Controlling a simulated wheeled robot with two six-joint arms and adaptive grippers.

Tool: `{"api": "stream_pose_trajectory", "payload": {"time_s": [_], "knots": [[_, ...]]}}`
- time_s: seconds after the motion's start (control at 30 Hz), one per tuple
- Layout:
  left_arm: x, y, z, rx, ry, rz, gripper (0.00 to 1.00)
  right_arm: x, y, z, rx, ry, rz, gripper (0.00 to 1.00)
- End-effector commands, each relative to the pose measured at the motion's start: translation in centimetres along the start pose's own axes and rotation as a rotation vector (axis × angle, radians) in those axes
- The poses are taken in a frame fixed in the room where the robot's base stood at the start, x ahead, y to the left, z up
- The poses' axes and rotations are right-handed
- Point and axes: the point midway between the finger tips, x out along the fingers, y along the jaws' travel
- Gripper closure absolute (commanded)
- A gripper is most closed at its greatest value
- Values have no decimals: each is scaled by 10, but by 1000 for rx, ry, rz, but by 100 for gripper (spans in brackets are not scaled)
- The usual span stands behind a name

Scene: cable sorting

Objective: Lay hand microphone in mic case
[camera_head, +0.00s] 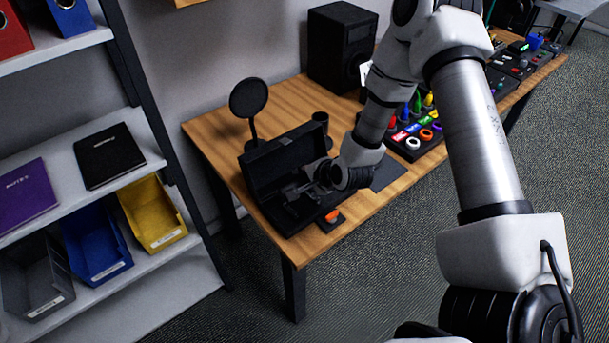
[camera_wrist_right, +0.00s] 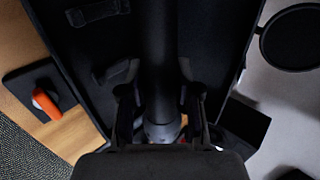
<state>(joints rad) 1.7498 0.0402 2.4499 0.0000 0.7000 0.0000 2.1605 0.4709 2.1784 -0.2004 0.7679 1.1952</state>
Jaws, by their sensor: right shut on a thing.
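The mic case (camera_head: 265,167) is a black open case on the wooden table, its lid raised at the back. My right gripper (camera_head: 308,190) is over the case interior. In the right wrist view my right gripper (camera_wrist_right: 160,110) is shut on the hand microphone (camera_wrist_right: 160,55), a dark cylinder with a grey band near the fingers. The microphone lies lengthwise along the dark case interior in that view; I cannot tell whether it touches the case floor. In the head view the gripper and dark case make the microphone hard to make out. My left gripper is not in view.
A round black pop filter (camera_head: 248,97) stands behind the case. An orange item on a small black pad (camera_head: 327,224) lies at the case's front right. A black speaker (camera_head: 341,45) and a tray of coloured pieces (camera_head: 412,146) are farther right. A shelf stands left.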

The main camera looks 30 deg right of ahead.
Motion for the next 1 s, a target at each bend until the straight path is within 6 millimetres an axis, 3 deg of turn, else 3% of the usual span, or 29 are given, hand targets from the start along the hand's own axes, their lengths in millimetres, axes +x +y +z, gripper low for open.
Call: {"api": "stream_pose_trajectory", "payload": {"time_s": [0.53, 0.97, 1.0], "knots": [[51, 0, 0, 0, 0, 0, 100, 40, 39, 0, -2, 0, -1, 100], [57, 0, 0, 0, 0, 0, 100, 44, 45, 0, -1, -1, 2, 100], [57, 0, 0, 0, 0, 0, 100, 44, 45, 0, -1, -1, 2, 60]]}}
